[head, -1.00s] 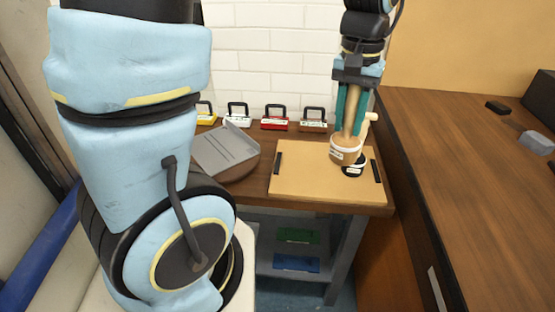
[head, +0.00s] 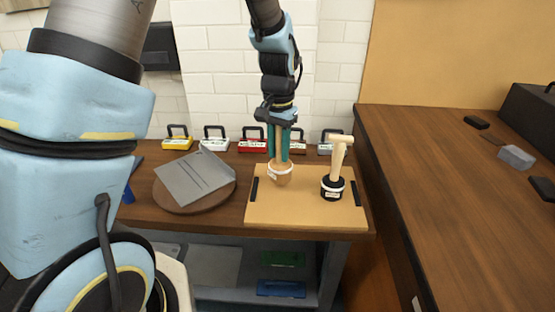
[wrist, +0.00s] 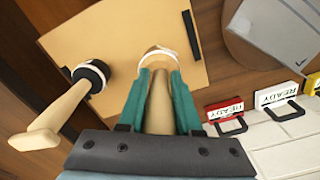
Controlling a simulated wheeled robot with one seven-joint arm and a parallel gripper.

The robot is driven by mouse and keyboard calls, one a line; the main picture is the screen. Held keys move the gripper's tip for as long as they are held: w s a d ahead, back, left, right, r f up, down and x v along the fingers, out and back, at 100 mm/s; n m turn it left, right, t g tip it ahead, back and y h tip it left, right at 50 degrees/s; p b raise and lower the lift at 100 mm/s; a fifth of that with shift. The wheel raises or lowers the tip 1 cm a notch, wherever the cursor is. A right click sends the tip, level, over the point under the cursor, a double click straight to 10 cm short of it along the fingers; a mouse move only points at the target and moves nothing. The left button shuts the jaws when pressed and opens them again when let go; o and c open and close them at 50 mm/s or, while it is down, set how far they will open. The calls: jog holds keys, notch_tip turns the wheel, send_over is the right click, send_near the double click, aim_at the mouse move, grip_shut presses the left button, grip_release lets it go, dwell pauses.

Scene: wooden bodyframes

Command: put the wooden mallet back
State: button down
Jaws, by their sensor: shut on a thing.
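The wooden mallet (head: 280,175) has a tan handle and a round tan head with a white labelled band; it also shows in the wrist view (wrist: 161,57). My gripper (head: 279,157) is shut on its handle, with the teal fingers (wrist: 160,78) on either side. The mallet hangs upright, head down, over the left part of the tan board (head: 300,212). I cannot tell whether its head touches the board. A second piece (head: 332,189), with a black labelled base and T-topped wooden handle, stands upright on the board to the right, apart from the held mallet.
Two dark bars (head: 254,190) (head: 357,194) flank the board. A grey sheet (head: 195,178) lies on a round wooden disc (head: 165,198) to the left. Several labelled padlock-like blocks (head: 252,146) line the white wall. A brown counter (head: 440,200) adjoins on the right.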

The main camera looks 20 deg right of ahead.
aim_at(279, 164)
jog(key=shift+f+p, duration=0.3)
jog(key=shift+f, duration=1.4)
jog(key=shift+f, duration=0.1)
jog(key=c, duration=0.6)
grip_release()
notch_tip(279, 164, up, 12)
jog(key=shift+r+b, duration=0.15)
jog(key=shift+b, duration=0.95)
jog(key=s+a+f+n, duration=0.1)
jog(key=a+n, duration=0.3)
jog(key=a, duration=1)
jog(key=s+a+f+n+t, duration=0.1)
jog(key=a+n, duration=0.4)
jog(key=a, duration=1)
notch_tip(279, 164, down, 2)
jog(key=shift+s+a+f+t, duration=0.1)
jog(key=shift+s+a+t, duration=0.15)
jog(key=shift+s, duration=0.45)
